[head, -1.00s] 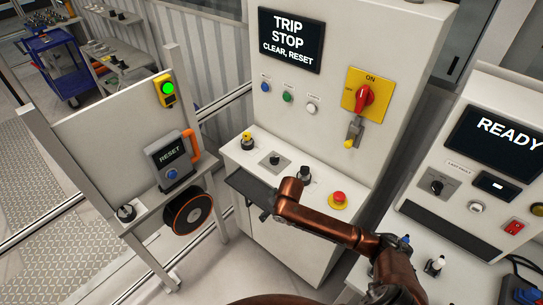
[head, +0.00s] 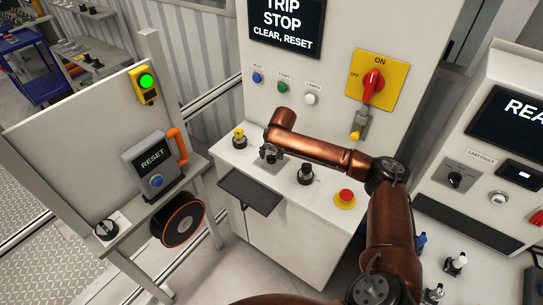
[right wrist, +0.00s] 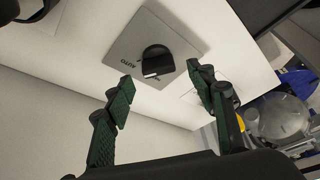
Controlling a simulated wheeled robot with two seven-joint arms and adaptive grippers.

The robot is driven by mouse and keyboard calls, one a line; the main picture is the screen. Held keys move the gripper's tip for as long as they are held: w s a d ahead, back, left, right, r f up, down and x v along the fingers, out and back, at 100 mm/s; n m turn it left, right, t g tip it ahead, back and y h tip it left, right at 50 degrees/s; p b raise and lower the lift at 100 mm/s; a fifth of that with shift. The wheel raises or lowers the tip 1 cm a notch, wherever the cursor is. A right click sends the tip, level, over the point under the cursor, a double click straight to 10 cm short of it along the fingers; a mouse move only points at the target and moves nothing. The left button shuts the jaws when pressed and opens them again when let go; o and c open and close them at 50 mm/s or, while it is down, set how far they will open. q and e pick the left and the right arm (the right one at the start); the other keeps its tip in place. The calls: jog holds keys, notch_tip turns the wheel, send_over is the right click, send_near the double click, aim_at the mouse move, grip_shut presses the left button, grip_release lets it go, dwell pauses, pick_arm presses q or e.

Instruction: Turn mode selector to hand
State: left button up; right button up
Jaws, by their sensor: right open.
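The mode selector, a black knob (right wrist: 157,61) on a grey plate (right wrist: 186,35) marked AUTO, sits on the white console ledge. In the right wrist view it lies just beyond and between my open fingertips, with no clear contact. My right gripper (right wrist: 161,78) is open and empty, with green-padded fingers either side of the knob. In the head view the right gripper (head: 269,154) hangs over the selector and hides most of it. The HAND marking is not legible. My left gripper is not in view.
A yellow-topped control (head: 239,136) stands left of the selector. A black knob (head: 305,173) and a red emergency button (head: 346,196) stand to its right. A dark tray (head: 249,192) juts out in front. The display (head: 287,27) reads TRIP STOP, CLEAR, RESET.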

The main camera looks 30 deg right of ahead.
aim_at(272, 156)
jog(key=shift+x, duration=1.2)
jog(key=shift+d+f, duration=0.1)
jog(key=shift+f, duration=0.2)
jog(key=shift+w+f, duration=0.1)
jog(key=shift+f, duration=0.1)
jog(key=c, duration=1)
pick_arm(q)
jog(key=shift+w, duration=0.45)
pick_arm(e)
jog(key=shift+c, duration=0.8)
